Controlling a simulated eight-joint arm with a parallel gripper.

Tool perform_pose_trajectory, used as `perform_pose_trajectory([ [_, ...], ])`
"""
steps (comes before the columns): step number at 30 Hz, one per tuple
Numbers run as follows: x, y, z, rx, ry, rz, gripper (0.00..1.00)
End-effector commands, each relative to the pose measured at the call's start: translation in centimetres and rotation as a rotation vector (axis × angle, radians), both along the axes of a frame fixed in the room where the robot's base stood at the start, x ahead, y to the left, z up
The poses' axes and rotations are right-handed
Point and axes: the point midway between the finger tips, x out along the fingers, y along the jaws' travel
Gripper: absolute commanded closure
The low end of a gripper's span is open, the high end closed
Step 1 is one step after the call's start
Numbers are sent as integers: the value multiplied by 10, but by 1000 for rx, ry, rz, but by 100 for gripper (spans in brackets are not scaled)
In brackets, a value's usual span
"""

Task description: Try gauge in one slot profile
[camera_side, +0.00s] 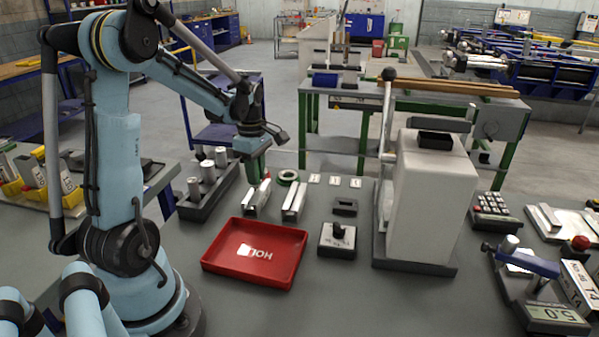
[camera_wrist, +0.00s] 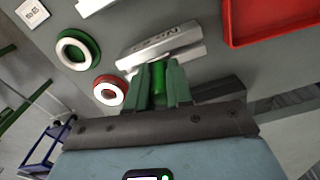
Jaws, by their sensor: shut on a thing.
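My gripper (camera_wrist: 158,68) has green fingers, shut on a green cylindrical piece, likely the gauge (camera_wrist: 158,84). In the side view my gripper (camera_side: 257,178) points down, just above or at the near silver slot profile (camera_side: 257,198). In the wrist view this profile (camera_wrist: 160,44), with lettering on its face, lies right beyond the fingertips. I cannot tell whether the gauge touches it or enters its slot; the lower end of the gauge is hidden. A second silver slot profile (camera_side: 294,201) lies to the right in the side view.
A red tray (camera_side: 222,262) lies in front of the profiles. A green ring (camera_wrist: 67,58) and a red ring (camera_wrist: 106,96) lie beside the lettered profile. White tags (camera_side: 335,181), a black-knobbed block (camera_side: 337,243) and a tall white press (camera_side: 425,205) stand to the right.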

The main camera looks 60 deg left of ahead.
Motion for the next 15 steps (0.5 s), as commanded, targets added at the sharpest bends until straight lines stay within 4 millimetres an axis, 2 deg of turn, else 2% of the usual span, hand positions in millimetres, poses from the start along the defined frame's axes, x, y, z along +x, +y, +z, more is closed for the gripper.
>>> perform_pose_trajectory([
  [15, 0, 0, -4, 0, 0, 0, 100],
])
